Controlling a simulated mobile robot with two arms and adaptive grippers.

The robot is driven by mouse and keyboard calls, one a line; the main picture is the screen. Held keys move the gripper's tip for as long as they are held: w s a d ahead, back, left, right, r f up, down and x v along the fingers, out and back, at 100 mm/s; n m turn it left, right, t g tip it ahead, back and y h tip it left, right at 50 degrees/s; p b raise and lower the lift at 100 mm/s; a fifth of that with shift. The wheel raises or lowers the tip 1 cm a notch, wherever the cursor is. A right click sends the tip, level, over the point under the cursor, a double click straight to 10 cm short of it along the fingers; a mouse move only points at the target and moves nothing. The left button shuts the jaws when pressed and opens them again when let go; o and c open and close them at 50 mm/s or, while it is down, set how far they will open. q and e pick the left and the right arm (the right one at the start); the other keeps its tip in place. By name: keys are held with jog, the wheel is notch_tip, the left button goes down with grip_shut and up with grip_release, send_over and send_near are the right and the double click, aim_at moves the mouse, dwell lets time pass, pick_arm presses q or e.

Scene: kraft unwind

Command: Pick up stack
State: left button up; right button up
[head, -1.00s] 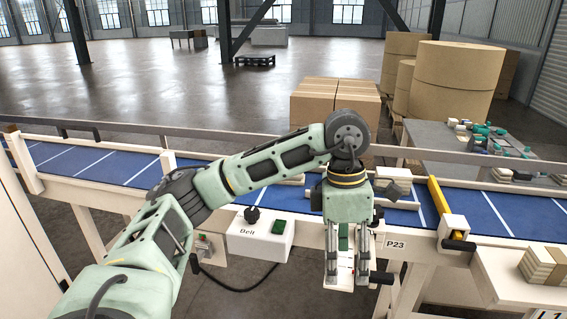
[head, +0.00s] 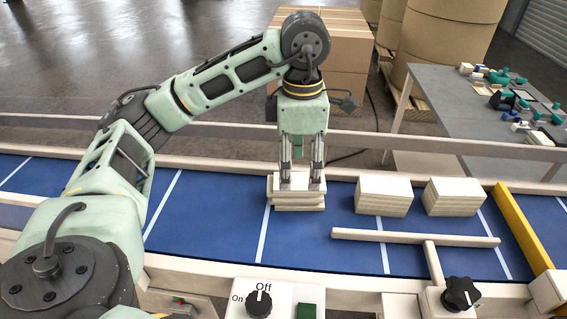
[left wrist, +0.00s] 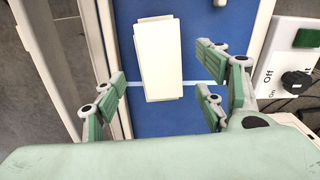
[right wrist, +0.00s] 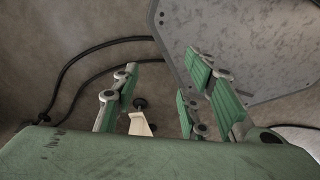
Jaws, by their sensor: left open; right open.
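Three stacks of pale, flat pieces sit on the blue conveyor belt. The left stack (head: 297,203) is under my left gripper (head: 302,184), its pieces slightly offset. The middle stack (head: 384,197) and the right stack (head: 454,197) stand apart to the right. My left gripper is open, pointing down with its fingers at the left stack; contact cannot be told. The left wrist view shows the stack's top (left wrist: 159,58) between and ahead of the open fingers (left wrist: 163,105). My right gripper (right wrist: 160,105) is open in the right wrist view, with no stack between its fingers.
A pale T-shaped bar (head: 415,238) lies across the belt in front of the stacks. A yellow bar (head: 523,232) crosses the belt at the right. A control box (head: 270,297) with a knob stands at the front edge. Cardboard boxes (head: 335,60) are behind.

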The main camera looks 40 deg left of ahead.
aim_at(297, 179)
pick_arm(q)
notch_tip(297, 179, down, 2)
jog(key=shift+f, duration=0.35)
jog(key=f, duration=0.1)
jog(key=f+p, duration=0.1)
jog(key=f, duration=0.1)
jog(key=f+p, duration=0.1)
jog(key=shift+a+f, duration=0.25)
jog(key=shift+f, duration=0.2)
jog(key=c, duration=1.3)
pick_arm(e)
jog(key=shift+s+d+r, duration=0.45)
jog(key=shift+s+d, duration=0.15)
jog(key=shift+d, duration=0.05)
jog(key=shift+s+d+r, duration=0.45)
jog(key=shift+s+d, duration=0.15)
jog(key=shift+d, duration=0.05)
pick_arm(q)
jog(key=shift+r, duration=0.15)
